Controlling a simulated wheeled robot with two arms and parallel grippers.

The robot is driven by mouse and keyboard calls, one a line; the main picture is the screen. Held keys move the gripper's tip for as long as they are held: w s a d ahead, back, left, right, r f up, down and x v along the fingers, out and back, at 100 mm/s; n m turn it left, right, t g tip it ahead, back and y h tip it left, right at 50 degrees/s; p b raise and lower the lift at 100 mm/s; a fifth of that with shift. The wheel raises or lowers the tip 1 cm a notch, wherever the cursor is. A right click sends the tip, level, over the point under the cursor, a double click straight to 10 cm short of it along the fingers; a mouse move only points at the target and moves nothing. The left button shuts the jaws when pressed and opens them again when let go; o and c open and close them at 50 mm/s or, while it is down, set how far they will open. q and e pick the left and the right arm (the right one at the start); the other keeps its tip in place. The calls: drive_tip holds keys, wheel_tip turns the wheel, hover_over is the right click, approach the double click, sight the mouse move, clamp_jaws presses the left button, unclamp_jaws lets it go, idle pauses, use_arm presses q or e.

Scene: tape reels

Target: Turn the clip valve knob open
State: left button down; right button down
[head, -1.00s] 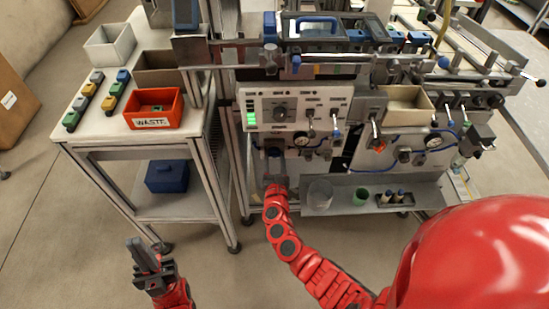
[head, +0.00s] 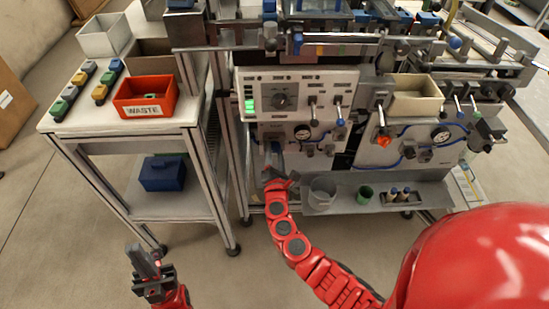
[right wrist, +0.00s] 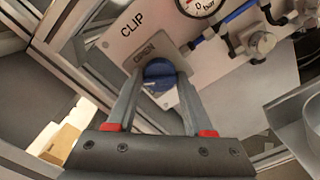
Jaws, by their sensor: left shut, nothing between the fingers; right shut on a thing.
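The clip valve knob (right wrist: 158,76) is round and blue, with a pale mark on its face. It sits on a grey plate marked OPEN (right wrist: 143,53), on a white panel lettered CLIP (right wrist: 131,26). My right gripper (right wrist: 156,82) has its two fingers on either side of the knob and is shut on it. In the head view the right gripper (head: 277,160) is at the lower left of the machine front and hides most of the knob. My left gripper (head: 146,262) is shut and empty, low over the floor at the left.
A pressure gauge (right wrist: 197,5) and blue tubing (right wrist: 238,13) with metal fittings are right of the knob. A shelf with a clear beaker (head: 322,193) and green cup (head: 364,195) is to the right. A side table with a red WASTE bin (head: 145,97) stands at the left.

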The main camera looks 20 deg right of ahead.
drive_tip(key=shift+f+m+b, duration=0.1)
drive_tip(key=shift+m+b, duration=4.95)
drive_tip(key=shift+m, duration=0.65)
drive_tip(key=shift+c, duration=1.5)
unclamp_jaws()
drive_tip(key=v, duration=1.7)
drive_tip(key=shift+s, duration=0.25)
